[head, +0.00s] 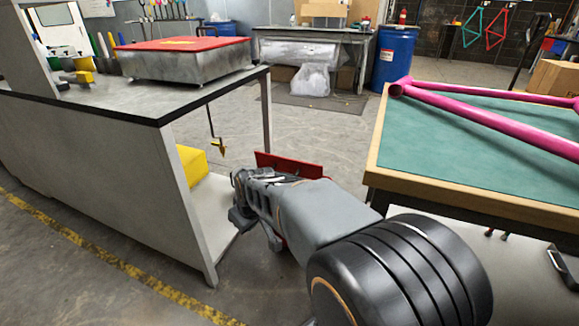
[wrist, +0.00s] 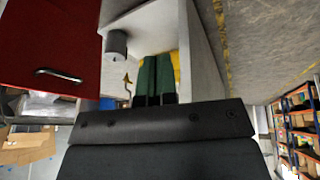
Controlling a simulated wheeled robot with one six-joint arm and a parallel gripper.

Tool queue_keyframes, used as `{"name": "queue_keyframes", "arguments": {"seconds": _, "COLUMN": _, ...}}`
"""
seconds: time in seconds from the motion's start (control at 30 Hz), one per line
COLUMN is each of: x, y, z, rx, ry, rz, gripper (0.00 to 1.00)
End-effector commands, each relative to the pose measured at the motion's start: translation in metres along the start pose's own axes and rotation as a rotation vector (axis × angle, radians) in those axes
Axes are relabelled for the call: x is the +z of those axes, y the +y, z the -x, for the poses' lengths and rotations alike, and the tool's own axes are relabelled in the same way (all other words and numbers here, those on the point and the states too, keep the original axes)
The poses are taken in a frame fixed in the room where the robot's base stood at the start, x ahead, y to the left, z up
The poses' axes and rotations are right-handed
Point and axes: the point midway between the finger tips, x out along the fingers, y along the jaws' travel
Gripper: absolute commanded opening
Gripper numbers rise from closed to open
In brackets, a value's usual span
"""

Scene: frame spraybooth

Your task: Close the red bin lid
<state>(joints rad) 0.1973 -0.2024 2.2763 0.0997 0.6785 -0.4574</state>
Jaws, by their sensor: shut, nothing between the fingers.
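A red panel, which looks like the bin lid (head: 290,164), stands tilted up behind the end of my arm in the head view. In the wrist view the red lid (wrist: 45,35) fills the upper left, with a silver handle (wrist: 58,75) on its face. The bin's body is mostly hidden behind my arm; a little red shows below the arm. My gripper (wrist: 158,58) is shut and empty, its greenish fingers together to the right of the lid, with a visible gap between. In the head view its fingertips cannot be made out.
A grey bench (head: 120,105) stands left, bearing a metal box with a red top (head: 185,43). A yellow box (head: 192,163) sits under it. A green-topped table (head: 440,155) with a pink frame (head: 490,115) stands right. A blue drum (head: 392,58) is behind; floor between is clear.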

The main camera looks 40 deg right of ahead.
Motion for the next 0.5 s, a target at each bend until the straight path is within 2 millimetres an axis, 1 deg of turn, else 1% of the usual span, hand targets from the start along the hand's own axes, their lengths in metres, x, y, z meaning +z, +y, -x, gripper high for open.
{"name": "queue_keyframes", "arguments": {"seconds": 0.03, "x": -0.020, "y": 0.029, "z": 0.004, "rx": 0.024, "ry": 0.023, "rz": 0.026, "gripper": 0.00}}
{"name": "queue_keyframes", "arguments": {"seconds": 0.07, "x": -0.029, "y": 0.045, "z": 0.002, "rx": 0.042, "ry": 0.040, "rz": 0.050, "gripper": 0.00}}
{"name": "queue_keyframes", "arguments": {"seconds": 0.1, "x": -0.039, "y": 0.066, "z": 0.000, "rx": 0.067, "ry": 0.060, "rz": 0.080, "gripper": 0.00}}
{"name": "queue_keyframes", "arguments": {"seconds": 0.17, "x": -0.050, "y": 0.096, "z": -0.004, "rx": 0.107, "ry": 0.083, "rz": 0.122, "gripper": 0.00}}
{"name": "queue_keyframes", "arguments": {"seconds": 0.2, "x": -0.055, "y": 0.115, "z": -0.006, "rx": 0.134, "ry": 0.095, "rz": 0.147, "gripper": 0.00}}
{"name": "queue_keyframes", "arguments": {"seconds": 0.3, "x": -0.062, "y": 0.155, "z": -0.011, "rx": 0.192, "ry": 0.112, "rz": 0.200, "gripper": 0.00}}
{"name": "queue_keyframes", "arguments": {"seconds": 0.4, "x": -0.065, "y": 0.180, "z": -0.017, "rx": 0.231, "ry": 0.118, "rz": 0.238, "gripper": 0.00}}
{"name": "queue_keyframes", "arguments": {"seconds": 0.5, "x": -0.066, "y": 0.193, "z": -0.026, "rx": 0.251, "ry": 0.120, "rz": 0.259, "gripper": 0.00}}
